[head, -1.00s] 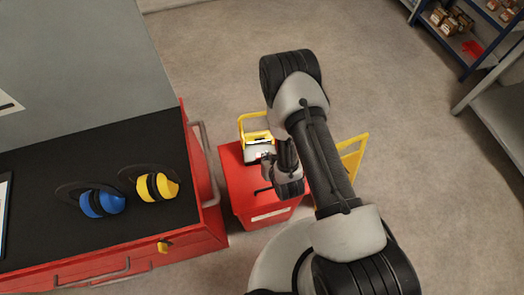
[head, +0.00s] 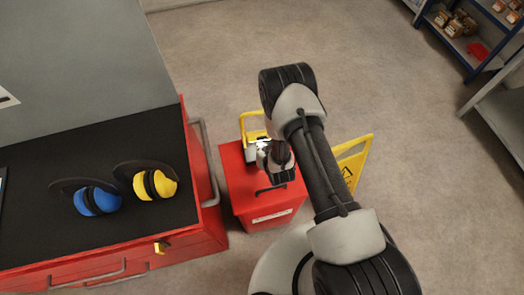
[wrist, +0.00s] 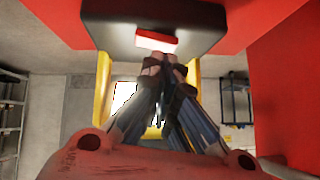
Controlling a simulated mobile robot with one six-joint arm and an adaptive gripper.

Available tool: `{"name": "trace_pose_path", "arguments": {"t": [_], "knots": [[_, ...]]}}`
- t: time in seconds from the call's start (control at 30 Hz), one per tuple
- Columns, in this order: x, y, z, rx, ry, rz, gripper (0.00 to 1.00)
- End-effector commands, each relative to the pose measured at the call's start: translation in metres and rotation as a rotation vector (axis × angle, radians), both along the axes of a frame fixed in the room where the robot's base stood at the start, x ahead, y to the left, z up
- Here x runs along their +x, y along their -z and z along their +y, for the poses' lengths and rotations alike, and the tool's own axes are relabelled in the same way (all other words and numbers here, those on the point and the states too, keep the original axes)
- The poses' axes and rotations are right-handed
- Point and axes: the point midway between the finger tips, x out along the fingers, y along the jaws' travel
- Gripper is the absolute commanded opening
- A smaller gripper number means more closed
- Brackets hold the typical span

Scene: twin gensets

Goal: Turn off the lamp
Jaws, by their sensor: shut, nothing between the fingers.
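The lamp has a yellow frame (head: 254,122) and stands on a red cabinet (head: 262,212) in the head view. My gripper (head: 265,150) is over the cabinet top at the lamp and hides part of it. In the wrist view the lamp shows a dark housing (wrist: 105,25) with a red switch (wrist: 157,40) in a pale surround. My gripper (wrist: 165,62) is shut and empty, its fingertips right by the switch's edge. I cannot tell whether they touch it. A bright white patch shows beside the fingers; I cannot tell whether it is lamp light.
A red workbench (head: 190,247) with a black top stands at the left, carrying blue earmuffs (head: 97,200) and yellow earmuffs (head: 155,184). A yellow warning sign (head: 354,163) stands right of the cabinet, behind my arm. Shelving (head: 470,45) is at the upper right. The floor beyond is clear.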

Motion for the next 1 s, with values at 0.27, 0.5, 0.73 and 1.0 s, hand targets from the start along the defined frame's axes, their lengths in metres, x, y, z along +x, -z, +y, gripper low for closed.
{"name": "trace_pose_path", "arguments": {"t": [0.27,0.5,0.73,1.0], "knots": [[-0.001,0.008,0.006,-0.075,-0.005,-0.016,0.0],[-0.001,0.007,0.004,-0.097,0.001,-0.018,0.0],[0.0,0.007,-0.002,-0.098,0.003,-0.016,0.0],[0.001,0.007,-0.012,-0.098,0.002,-0.015,0.0]]}}
